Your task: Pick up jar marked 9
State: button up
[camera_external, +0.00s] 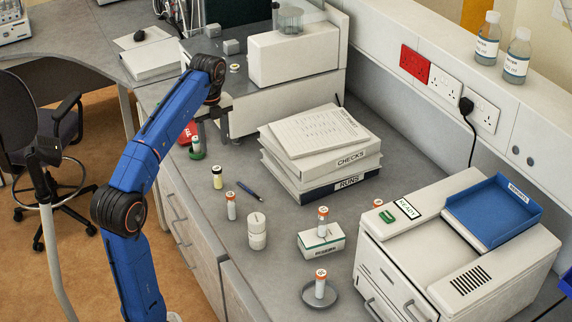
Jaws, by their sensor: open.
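Several small vials with orange caps stand on the grey bench. One vial (231,206) stands left of a white capped jar (257,232). One vial (323,222) stands on a small white and green box (321,242), and one vial (320,284) stands in a round grey dish (319,298). The number marks are too small to read, so I cannot tell which jar is marked 9. My gripper (208,118) is open, small and partly hidden, above the bench's left edge near a green-based item (196,150).
A stack of binders (320,150) and a white machine with a blue tray (490,212) border the bench area. A pen (249,191) lies near the vials. A white box (295,55) stands behind. Bare bench lies between the vials and the left edge.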

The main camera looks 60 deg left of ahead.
aim_at(217, 177)
notch_tip(217, 177, down, 16)
jog(key=shift+a+r, duration=0.1)
dwell(0.6)
jog(key=shift+c, duration=0.2)
jog(key=c, duration=1.1)
